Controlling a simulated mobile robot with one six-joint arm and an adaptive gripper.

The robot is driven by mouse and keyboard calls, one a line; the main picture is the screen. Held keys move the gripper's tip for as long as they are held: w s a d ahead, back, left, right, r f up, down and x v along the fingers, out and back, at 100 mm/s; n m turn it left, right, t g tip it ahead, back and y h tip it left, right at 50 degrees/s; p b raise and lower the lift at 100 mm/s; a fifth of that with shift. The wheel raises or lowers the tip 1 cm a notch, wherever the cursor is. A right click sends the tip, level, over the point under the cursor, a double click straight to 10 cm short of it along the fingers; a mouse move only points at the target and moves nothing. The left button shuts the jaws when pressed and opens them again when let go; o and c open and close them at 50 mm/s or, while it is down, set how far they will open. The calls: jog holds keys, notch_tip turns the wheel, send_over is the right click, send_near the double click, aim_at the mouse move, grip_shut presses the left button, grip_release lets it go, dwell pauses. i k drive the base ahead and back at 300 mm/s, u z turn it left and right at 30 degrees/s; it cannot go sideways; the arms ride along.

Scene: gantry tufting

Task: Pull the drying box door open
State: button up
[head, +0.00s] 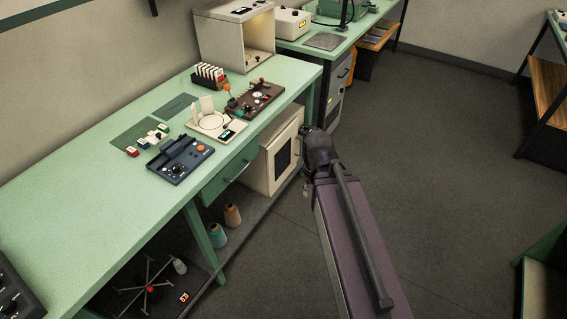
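A cream box (256,172) stands on the low shelf under the green bench, and I take it to be the drying box. Its door (291,133) faces right, has a dark window and looks closed. My gripper (305,187) is just right of the door, at the far end of my purple arm. It is small and dark here, partly hidden behind my wrist. I cannot tell whether its fingers touch the door or its handle, or whether they are open.
The green bench (80,205) carries a blue control box (180,160), a brown panel (256,98) and a white open-fronted box (235,35). A drawer (230,175) sits left of the cream box. Thread cones (232,215) stand on the shelf below. The floor to the right is clear.

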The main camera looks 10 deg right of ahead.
aim_at(281, 155)
jog(key=z, duration=0.35)
jog(key=i, duration=0.85)
jog(key=z, duration=0.3)
